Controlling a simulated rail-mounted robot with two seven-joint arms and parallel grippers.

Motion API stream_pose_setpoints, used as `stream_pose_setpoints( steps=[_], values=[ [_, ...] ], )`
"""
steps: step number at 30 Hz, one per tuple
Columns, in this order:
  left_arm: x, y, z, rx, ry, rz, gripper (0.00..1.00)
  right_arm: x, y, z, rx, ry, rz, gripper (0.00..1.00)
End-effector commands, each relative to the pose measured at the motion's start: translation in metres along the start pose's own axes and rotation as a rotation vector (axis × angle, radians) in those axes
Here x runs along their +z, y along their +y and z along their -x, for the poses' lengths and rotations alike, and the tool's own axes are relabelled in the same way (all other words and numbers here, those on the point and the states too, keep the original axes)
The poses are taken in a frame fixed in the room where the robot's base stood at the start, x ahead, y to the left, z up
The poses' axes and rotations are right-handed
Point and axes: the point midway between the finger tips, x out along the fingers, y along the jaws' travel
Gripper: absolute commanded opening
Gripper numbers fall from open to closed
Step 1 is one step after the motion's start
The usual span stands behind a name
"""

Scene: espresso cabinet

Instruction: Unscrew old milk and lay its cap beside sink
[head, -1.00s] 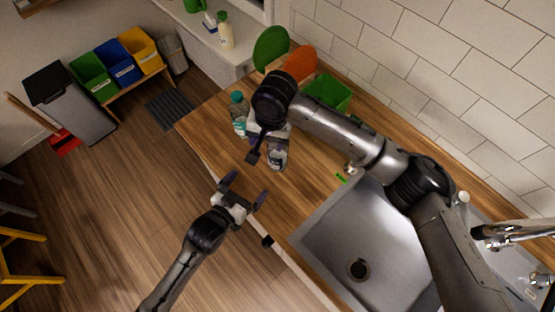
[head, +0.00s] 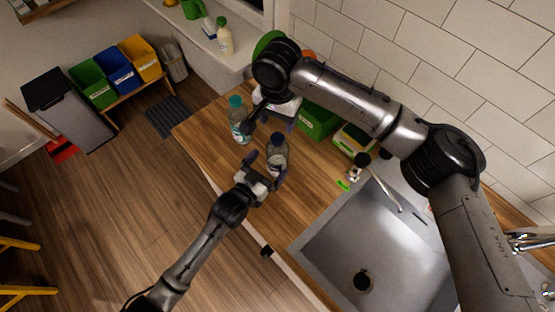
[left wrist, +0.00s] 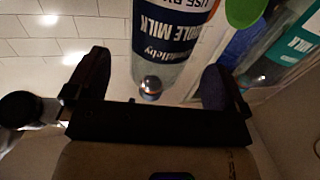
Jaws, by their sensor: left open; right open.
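The steel sink (head: 325,245) is to the right.
A bottle with a teal cap (head: 237,118) stands left of the milk; its teal label (left wrist: 298,42) shows in the left wrist view. A green box (head: 316,122) and a small yellow-green box (head: 354,138) stand by the wall. Bare counter lies between milk and sink.

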Motion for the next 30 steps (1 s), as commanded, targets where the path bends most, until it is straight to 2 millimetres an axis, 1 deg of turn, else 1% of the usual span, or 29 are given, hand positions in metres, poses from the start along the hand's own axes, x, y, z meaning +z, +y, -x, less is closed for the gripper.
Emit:
stream_pose_setpoints(
  steps=[1,6,12,18,25,26,30],
  values=[
    [-0.001,0.000,-0.009,0.000,0.001,0.001,1.00,0.000,0.000,0.000,0.000,0.000,0.000,0.60],
    [0.000,0.000,-0.030,0.000,0.001,0.001,1.00,0.000,0.000,0.000,0.000,0.000,0.001,0.60],
    [0.000,0.000,-0.045,0.000,0.000,0.001,1.00,0.000,0.000,0.000,0.000,0.000,0.001,0.60],
    [0.000,0.000,-0.050,0.000,0.000,0.000,1.00,0.000,0.000,0.000,0.000,0.000,0.001,0.60],
    [0.000,0.000,-0.050,0.000,0.000,0.000,1.00,0.000,0.000,0.000,0.000,0.000,0.001,0.60],
    [0.000,0.000,-0.050,0.000,0.000,0.000,0.99,0.000,0.000,0.000,0.000,0.000,0.001,0.60],
    [0.000,0.000,-0.050,0.000,0.000,0.000,0.86,0.000,0.000,0.000,0.000,0.000,0.001,0.60]
  ],
)
